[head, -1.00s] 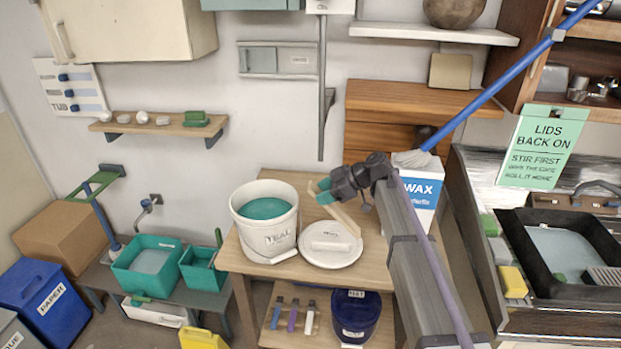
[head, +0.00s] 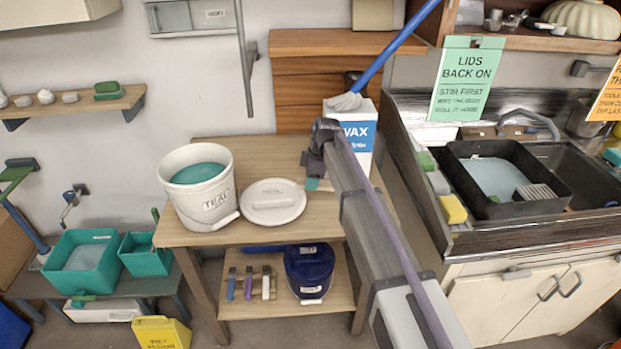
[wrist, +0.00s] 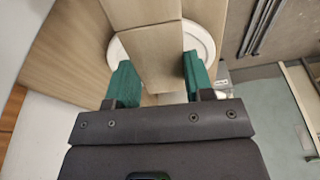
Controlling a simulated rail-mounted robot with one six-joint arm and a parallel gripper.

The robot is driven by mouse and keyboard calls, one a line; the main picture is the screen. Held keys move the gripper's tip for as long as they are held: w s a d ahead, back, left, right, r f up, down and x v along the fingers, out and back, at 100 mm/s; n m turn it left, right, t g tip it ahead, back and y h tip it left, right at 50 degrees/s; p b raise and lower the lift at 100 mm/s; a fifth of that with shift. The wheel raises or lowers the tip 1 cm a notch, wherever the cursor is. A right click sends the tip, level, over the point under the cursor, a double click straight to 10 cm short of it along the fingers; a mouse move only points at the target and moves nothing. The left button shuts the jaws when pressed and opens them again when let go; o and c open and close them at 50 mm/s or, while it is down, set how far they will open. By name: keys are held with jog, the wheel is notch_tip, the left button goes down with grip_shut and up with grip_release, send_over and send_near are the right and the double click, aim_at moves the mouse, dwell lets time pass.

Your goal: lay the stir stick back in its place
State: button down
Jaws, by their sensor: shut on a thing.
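My gripper (head: 313,183) is low over the table, just right of the white lid, mostly hidden by my own arm in the head view. In the wrist view its two green fingers (wrist: 160,79) are on either side of the pale wooden stir stick (wrist: 150,58), which runs up out of the picture. In the head view I cannot make out the stick. The white TEAL bucket (head: 207,207) stands open with teal glaze inside. Its lid (head: 273,203) lies flat beside it on the table and shows under the stick in the wrist view (wrist: 204,20).
A WAX box (head: 357,133) stands behind my arm. The wooden table (head: 255,149) has free room behind the lid. Below are a dark blue bucket (head: 309,268) and several small handled tools. A black sink tray (head: 555,195) is at the right, teal tubs (head: 82,258) at the left.

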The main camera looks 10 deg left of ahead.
jog(key=b+x, duration=0.2)
jog(key=d+b+x, duration=0.1)
jog(key=b+x, duration=0.3)
jog(key=x, duration=0.1)
jog(key=shift+w+d+f, duration=0.1)
jog(key=shift+d+f, duration=0.2)
jog(key=shift+c, duration=1.4)
grip_release()
jog(key=shift+r, duration=0.15)
jog(key=p+v, duration=0.7)
jog(key=a+p+v, duration=0.1)
jog(key=p+v, duration=0.2)
jog(key=v, duration=0.1)
jog(key=shift+a+r+p, duration=0.1)
jog(key=shift+p, duration=0.25)
